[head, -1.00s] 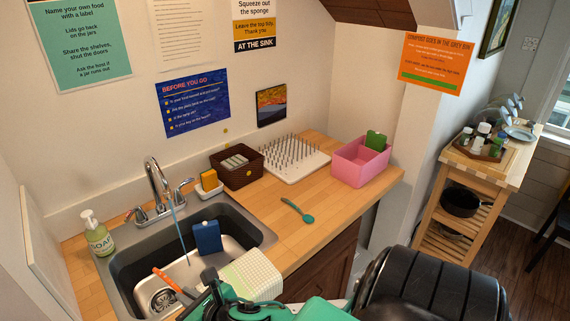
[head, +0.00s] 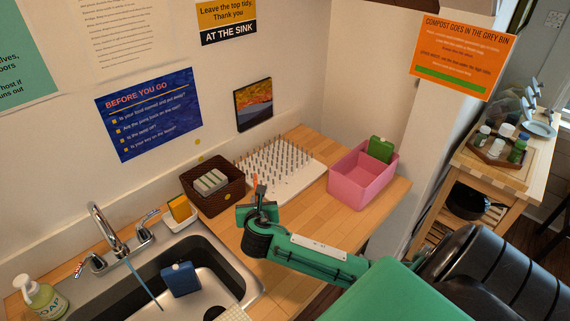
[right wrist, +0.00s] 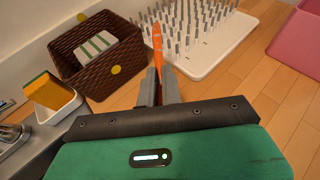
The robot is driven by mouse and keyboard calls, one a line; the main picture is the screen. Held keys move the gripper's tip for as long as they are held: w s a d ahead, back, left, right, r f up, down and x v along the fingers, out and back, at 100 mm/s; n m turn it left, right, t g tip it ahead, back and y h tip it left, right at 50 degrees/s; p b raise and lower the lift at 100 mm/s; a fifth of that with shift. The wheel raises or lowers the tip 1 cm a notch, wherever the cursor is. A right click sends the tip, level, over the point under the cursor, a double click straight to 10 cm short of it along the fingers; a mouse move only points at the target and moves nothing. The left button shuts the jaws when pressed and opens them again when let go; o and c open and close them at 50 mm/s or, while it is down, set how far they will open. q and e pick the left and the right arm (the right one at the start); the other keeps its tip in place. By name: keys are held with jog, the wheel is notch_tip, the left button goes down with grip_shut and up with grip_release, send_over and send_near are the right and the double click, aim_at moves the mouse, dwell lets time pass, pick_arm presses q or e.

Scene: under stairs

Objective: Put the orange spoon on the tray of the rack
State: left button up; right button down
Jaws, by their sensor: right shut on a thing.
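The orange spoon (right wrist: 157,45) stands upright between the fingers of my right gripper (right wrist: 157,85), which is shut on it. In the head view the right gripper (head: 257,208) is over the counter, in front of the rack and beside the brown basket, with a bit of the orange spoon (head: 255,184) showing above it. The rack is a white tray (head: 297,190) with rows of upright grey pegs, on the counter behind the gripper. The rack's tray (right wrist: 206,64) is just beyond the spoon in the right wrist view. My left gripper is out of view.
A brown woven basket (head: 222,196) with striped contents stands left of the rack. A pink bin (head: 352,188) with a green item is at the right. The sink (head: 222,265) holds a blue item (head: 180,279). A sponge (head: 180,208) sits in a white dish.

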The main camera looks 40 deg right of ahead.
jog(key=w+d+m+g+h+p, duration=0.2)
jog(key=w+d+m+g+h, duration=0.15)
jog(key=d, duration=0.35)
pick_arm(q)
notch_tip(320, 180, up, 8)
jog(key=p, duration=0.5)
pick_arm(e)
jog(key=m+g+h, duration=0.3)
jog(key=m+g, duration=0.4)
send_over(284, 192)
jog(key=f, duration=0.1)
jog(key=shift+w+f+b, duration=0.1)
jog(key=shift+f+b, duration=0.4)
jog(key=shift+f, duration=0.55)
pick_arm(q)
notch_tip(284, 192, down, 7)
jog(key=b, duration=0.5)
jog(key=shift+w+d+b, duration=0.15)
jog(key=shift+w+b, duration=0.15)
jog(key=shift+b, duration=0.1)
pick_arm(e)
notch_tip(284, 192, down, 6)
jog(key=shift+r, duration=0.25)
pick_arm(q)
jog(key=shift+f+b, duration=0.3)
pick_arm(e)
jog(key=shift+f, duration=0.6)
jog(key=c, duration=1.5)
grip_release()
